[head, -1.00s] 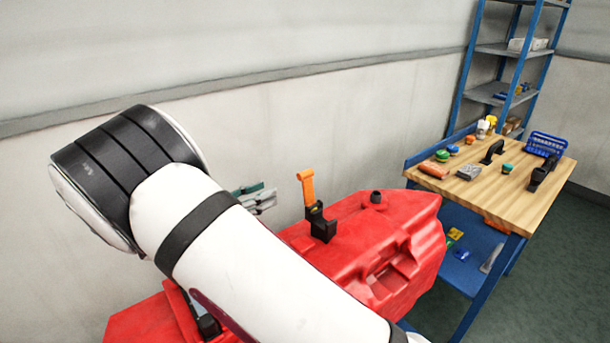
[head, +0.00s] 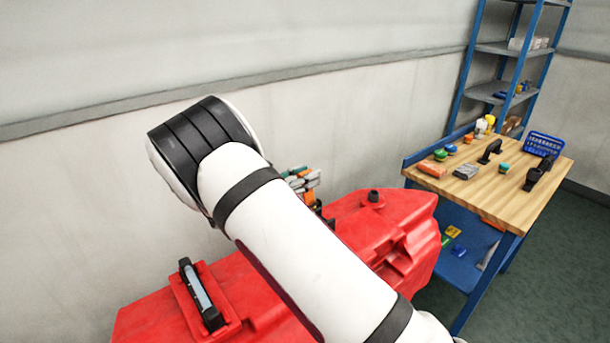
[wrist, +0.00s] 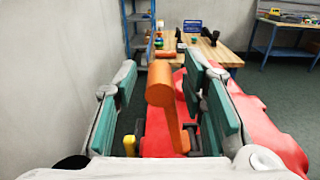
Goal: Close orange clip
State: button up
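The orange clip (wrist: 160,88) stands raised in the wrist view, its wide head up and its narrow stem running down. In the head view a little of the orange clip (head: 307,197) shows beside the gripper; my arm hides most of its black base. The clip is on the red tank (head: 378,222). My gripper (wrist: 162,76) is open, its teal-padded fingers on either side of the clip with visible gaps. In the head view my gripper (head: 303,179) is partly hidden behind my arm.
A black-framed latch (head: 202,296) sits on the tank's near left part, and a black cap (head: 374,196) on its right part. A wooden-topped workbench (head: 470,200) with several small items stands right, a blue shelf (head: 497,80) behind. The pale wall (head: 80,190) is close behind the tank.

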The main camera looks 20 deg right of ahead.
grip_shut()
